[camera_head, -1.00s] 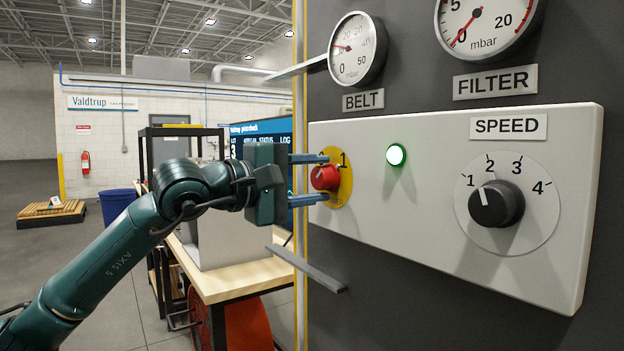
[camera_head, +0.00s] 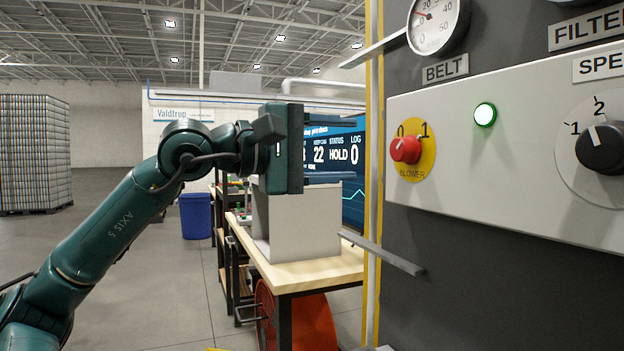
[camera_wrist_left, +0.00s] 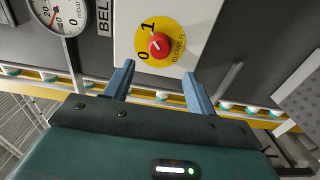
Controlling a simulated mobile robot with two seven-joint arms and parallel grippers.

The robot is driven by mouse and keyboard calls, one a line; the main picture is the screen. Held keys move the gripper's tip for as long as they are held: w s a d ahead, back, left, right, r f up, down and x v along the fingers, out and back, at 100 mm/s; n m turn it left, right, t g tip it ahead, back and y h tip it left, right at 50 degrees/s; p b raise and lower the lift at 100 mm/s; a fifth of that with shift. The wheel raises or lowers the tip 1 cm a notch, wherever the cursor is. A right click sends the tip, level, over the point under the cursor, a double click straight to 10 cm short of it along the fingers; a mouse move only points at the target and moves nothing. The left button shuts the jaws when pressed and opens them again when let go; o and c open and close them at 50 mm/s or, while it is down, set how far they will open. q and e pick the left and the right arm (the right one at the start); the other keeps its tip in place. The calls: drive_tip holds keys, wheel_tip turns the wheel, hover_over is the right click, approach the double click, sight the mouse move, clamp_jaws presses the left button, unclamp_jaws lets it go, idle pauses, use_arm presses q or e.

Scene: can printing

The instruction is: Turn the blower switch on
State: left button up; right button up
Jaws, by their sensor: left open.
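The red blower knob (camera_head: 405,149) sits on a round yellow plate (camera_head: 427,162) marked 0, 1 and BLOWER, on the light control panel. Its small white mark appears to point up and left, towards 0, in the head view. The knob also shows in the left wrist view (camera_wrist_left: 161,46), beyond and between the fingertips. My left gripper (camera_head: 362,144) is open and empty, left of the knob and apart from it, with its two blue fingers pointing at the panel. They also show in the left wrist view (camera_wrist_left: 160,74). My right gripper is not in view.
A lit green lamp (camera_head: 485,115) and the speed dial (camera_head: 603,148) are right of the knob. A grey bar (camera_head: 383,253) juts out below the panel's left end. The belt gauge (camera_head: 438,26) is above. A wooden-topped workbench (camera_head: 310,272) stands behind my arm.

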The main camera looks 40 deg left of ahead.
use_arm(q)
drive_tip(key=shift+b+v, duration=1.1)
drive_tip(key=shift+v, duration=0.9)
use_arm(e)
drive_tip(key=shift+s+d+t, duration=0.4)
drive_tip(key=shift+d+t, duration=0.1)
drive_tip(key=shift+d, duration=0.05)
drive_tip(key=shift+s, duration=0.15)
